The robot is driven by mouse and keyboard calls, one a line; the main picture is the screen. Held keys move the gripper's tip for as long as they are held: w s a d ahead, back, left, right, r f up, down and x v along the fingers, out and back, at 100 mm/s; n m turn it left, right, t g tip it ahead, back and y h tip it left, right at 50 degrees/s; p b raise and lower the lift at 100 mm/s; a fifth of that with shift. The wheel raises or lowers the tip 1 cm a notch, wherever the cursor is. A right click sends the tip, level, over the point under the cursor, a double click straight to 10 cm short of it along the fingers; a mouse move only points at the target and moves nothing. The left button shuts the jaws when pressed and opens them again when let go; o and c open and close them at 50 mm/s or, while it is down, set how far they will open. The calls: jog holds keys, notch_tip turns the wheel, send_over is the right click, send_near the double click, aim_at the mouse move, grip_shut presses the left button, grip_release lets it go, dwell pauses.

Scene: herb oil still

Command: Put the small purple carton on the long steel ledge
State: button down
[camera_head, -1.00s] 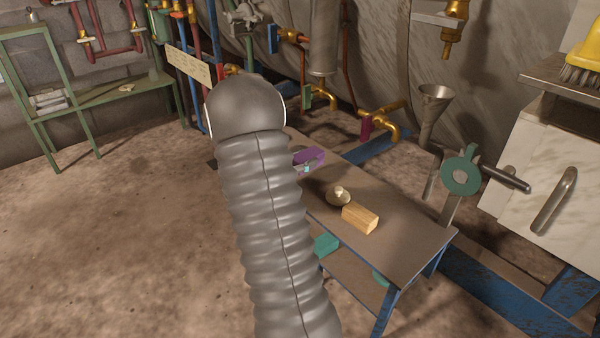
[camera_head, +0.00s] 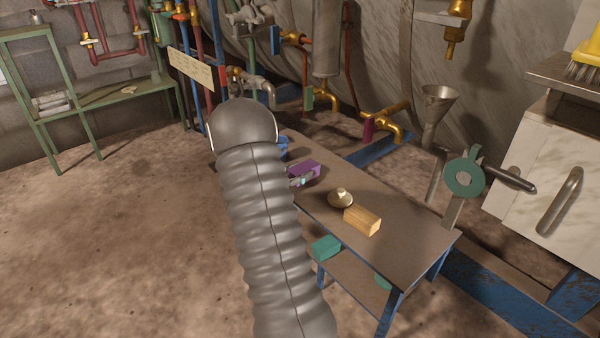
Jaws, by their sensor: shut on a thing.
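The small purple carton (camera_head: 306,169) is over the far part of the brown-topped table, just right of my arm. My gripper (camera_head: 299,181) is shut on it, at its near side. My arm hides most of the gripper, and I cannot tell whether the carton touches the tabletop. A steel ledge (camera_head: 542,86) juts out at the upper right above a pale cabinet, and a yellow brush stands on it. It runs out of the picture, so I cannot tell its full length.
The table (camera_head: 400,240) bears a brass, knobbed lid-like thing (camera_head: 340,198) and a wooden block (camera_head: 363,220). A teal block (camera_head: 325,247) is on its lower shelf. Open floor lies left.

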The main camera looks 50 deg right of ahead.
jog(key=shift+f, duration=0.2)
jog(key=shift+c, duration=2.2)
grip_release()
jog(key=shift+r, duration=0.1)
